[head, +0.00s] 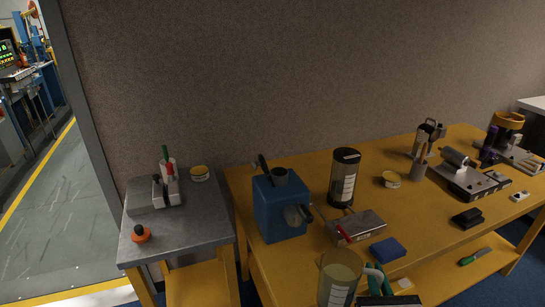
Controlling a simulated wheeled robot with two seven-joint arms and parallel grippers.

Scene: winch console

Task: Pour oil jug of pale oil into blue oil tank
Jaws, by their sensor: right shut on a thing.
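The oil jug (339,280) is a clear container with pale oil in it and a label on its side. It is near the bottom edge of the head view, in front of the bench and to the right of the tank, and looks about upright. My right gripper (379,283) is shut on the jug at its teal handle, at the bottom edge; its fingers are partly hidden. The blue oil tank (270,212) stands on the left end of the yellow bench, with a dark filler neck (280,176) on top and a round gauge in front. My left gripper is not in view.
A dark labelled cylinder (344,178) and a metal box with a red lever (359,229) stand right of the tank. A blue block (388,249) lies near the front edge. A vise (468,181) is right.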

